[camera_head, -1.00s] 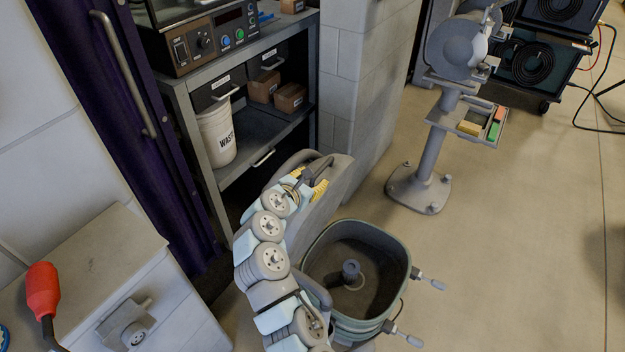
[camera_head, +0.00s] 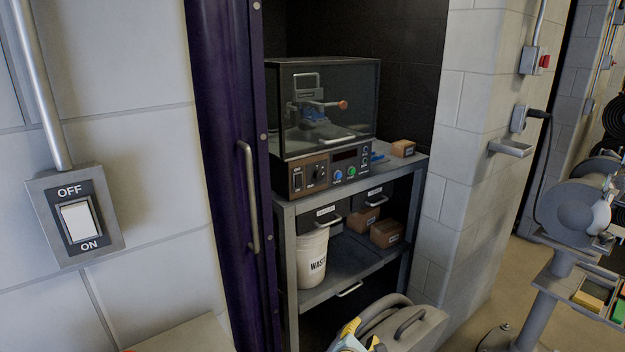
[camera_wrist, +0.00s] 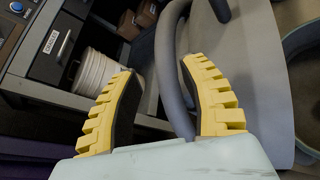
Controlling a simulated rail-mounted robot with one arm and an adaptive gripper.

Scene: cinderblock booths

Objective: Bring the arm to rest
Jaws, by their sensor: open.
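My gripper (camera_wrist: 158,68) is open in the wrist view, with its two yellow ribbed fingers apart. A grey tube (camera_wrist: 172,75) shows between and beyond the fingers; I cannot tell whether they touch it. In the head view only a small yellow and pale-blue part of my arm's end shows at the bottom edge, in front of a grey rounded body with a handle (camera_head: 411,322). The fingertips cannot be made out there, and most of the arm is out of view.
A metal shelf unit (camera_head: 290,235) holds a glass-fronted machine (camera_head: 322,105), a white waste bucket (camera_head: 312,258) and small brown boxes (camera_head: 386,233). A purple door (camera_head: 225,130) and block walls stand close by. A grinder stand (camera_head: 553,280) is at right. Floor shows between wall and stand.

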